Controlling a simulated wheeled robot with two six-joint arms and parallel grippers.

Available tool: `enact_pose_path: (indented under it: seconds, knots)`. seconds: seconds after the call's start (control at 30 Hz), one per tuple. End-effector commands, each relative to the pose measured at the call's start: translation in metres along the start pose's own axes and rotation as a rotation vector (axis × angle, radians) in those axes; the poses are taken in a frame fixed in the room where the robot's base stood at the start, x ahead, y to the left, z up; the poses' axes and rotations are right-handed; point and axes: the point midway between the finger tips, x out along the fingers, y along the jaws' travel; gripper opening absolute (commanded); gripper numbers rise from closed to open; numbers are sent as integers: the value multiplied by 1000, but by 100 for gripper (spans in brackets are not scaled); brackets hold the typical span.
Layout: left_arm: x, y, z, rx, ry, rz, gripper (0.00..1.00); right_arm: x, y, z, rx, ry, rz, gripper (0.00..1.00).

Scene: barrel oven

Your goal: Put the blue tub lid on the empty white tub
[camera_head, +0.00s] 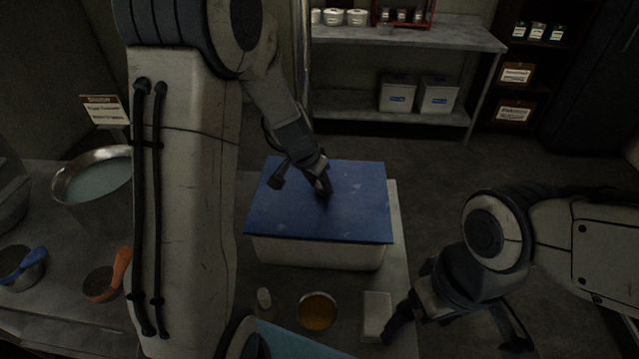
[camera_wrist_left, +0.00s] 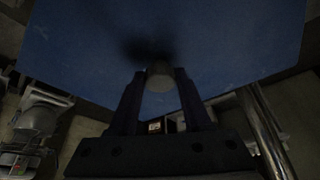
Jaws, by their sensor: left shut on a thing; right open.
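The blue tub lid (camera_head: 340,215) lies flat over the white tub (camera_head: 320,253), whose front wall shows below the lid's near edge. I cannot tell whether the lid rests on the rim or hangs just above it. My left gripper (camera_head: 324,187) is at the top of the lid, shut on its small knob. In the left wrist view the pale knob (camera_wrist_left: 160,77) sits between the fingers, with the blue lid surface beyond. The tub's inside is hidden by the lid. My right gripper (camera_head: 455,338) is open and empty, right of the table's front part.
A bowl of orange stuff (camera_head: 318,312), a white block (camera_head: 376,312) and a small white cylinder (camera_head: 264,299) stand before the tub. A metal pot (camera_head: 95,182) and scoops (camera_head: 103,284) are at left. Shelves with white tubs (camera_head: 398,95) stand behind, across open floor.

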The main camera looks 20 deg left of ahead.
Motion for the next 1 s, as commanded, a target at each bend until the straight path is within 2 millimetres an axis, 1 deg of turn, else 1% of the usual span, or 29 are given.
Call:
enact_pose_path:
  seconds: [0.27,0.3,0.33,0.37,0.63,0.73,0.87,1.0]
  knots:
    - [-1,0,-1,0,2,-1,0,0,0,0,0,0,0,100]
    - [-1,0,-1,0,2,-1,64,0,0,0,0,0,0,100]
    - [-1,0,-1,0,2,-1,75,0,0,0,0,0,0,100]
    - [-1,0,-1,0,2,-1,84,0,0,0,0,0,0,100]
    - [0,0,0,0,-1,0,84,0,0,0,0,0,0,100]
    - [-4,0,0,0,1,0,84,-1,0,0,0,0,0,100]
    - [-22,0,-2,1,4,-2,84,-5,0,0,0,0,0,100]
    - [-51,-1,-2,-1,6,-3,84,-8,-1,0,0,0,0,100]
